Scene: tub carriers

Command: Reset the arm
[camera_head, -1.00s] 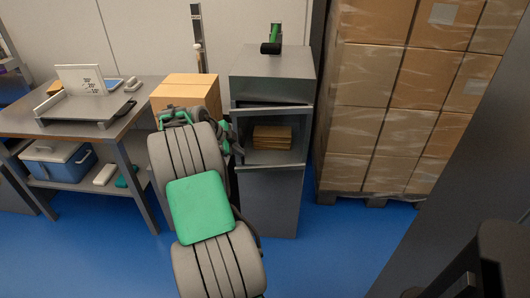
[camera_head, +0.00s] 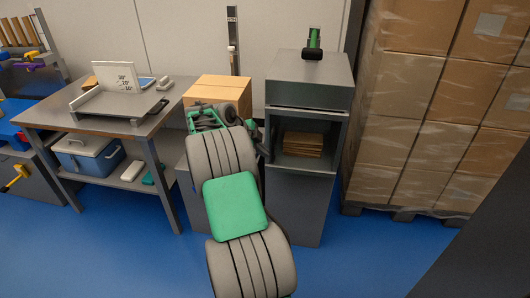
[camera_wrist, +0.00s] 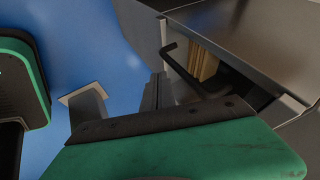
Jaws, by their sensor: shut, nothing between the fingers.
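My arm, with thick grey ringed links and a green cover, rises from the bottom middle of the head view toward the grey cabinet (camera_head: 308,80). My gripper is mostly hidden behind the arm there, at the left side of the cabinet's open compartment. In the wrist view my gripper (camera_wrist: 155,92) is shut and empty, its dark fingers above a green housing. The cabinet also shows in the wrist view (camera_wrist: 245,35), close beyond the fingers, with a dark handle and an opening holding a tan stack. I cannot tell whether the gripper touches the cabinet.
A cardboard box (camera_head: 218,92) stands left of the cabinet, close to my arm. A workbench (camera_head: 150,125) with a tray is further left. A pallet of wrapped cartons (camera_head: 405,130) stands to the right. Blue floor (camera_head: 350,260) is open in front.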

